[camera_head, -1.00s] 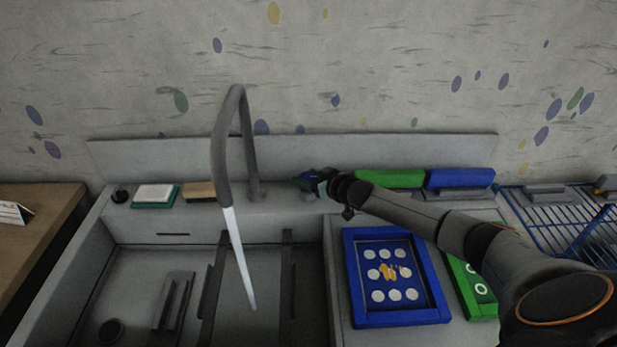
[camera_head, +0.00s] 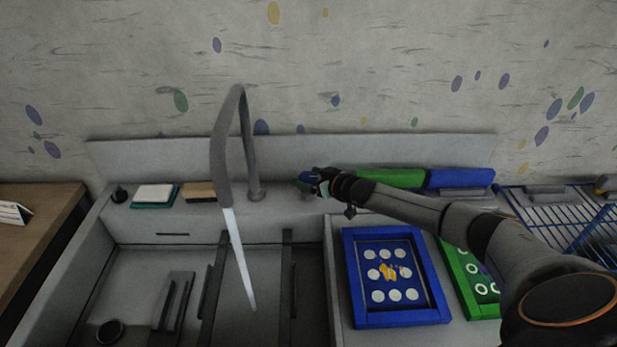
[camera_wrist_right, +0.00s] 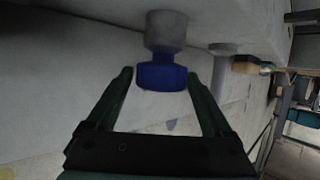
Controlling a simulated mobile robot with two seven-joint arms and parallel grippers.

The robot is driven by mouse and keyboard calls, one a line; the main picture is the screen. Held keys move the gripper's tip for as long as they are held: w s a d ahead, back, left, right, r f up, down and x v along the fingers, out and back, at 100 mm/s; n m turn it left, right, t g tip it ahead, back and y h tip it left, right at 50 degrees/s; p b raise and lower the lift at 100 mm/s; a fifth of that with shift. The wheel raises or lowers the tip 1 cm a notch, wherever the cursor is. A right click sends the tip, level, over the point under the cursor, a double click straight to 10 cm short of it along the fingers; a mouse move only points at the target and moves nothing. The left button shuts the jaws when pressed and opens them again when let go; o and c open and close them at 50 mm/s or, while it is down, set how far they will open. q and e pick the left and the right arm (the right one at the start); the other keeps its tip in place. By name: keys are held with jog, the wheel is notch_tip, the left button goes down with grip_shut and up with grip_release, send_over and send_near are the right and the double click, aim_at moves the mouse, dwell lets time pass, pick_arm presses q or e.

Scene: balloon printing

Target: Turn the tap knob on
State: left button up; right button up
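The grey tap (camera_head: 222,155) arches over the sink (camera_head: 265,270) in the head view. A pale stream (camera_head: 238,260) like running water comes down from its spout. The tap knob (camera_wrist_right: 161,76) is blue on a grey round base in the right wrist view. My right gripper (camera_wrist_right: 158,78) is open, with one fingertip on each side of the knob and a gap showing on both sides. In the head view my right gripper (camera_head: 314,182) is at the back ledge, right of the tap, and hides most of the knob. My left gripper is not in view.
A blue frame (camera_head: 348,275) and a green frame (camera_head: 462,285) lie on the counter under my right arm. Green (camera_head: 392,179) and blue (camera_head: 460,179) rolls lie along the back. A sponge (camera_head: 199,192) sits left of the tap. A blue rack (camera_head: 545,210) is at right.

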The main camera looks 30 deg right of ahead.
jog(key=shift+o, duration=0.5)
jog(key=shift+s+r, duration=0.1)
jog(key=shift+s, duration=0.4)
jog(key=v, duration=1.1)
jog(key=shift+s+r, duration=0.2)
jog(key=shift+r, duration=0.05)
jog(key=shift+s, duration=0.1)
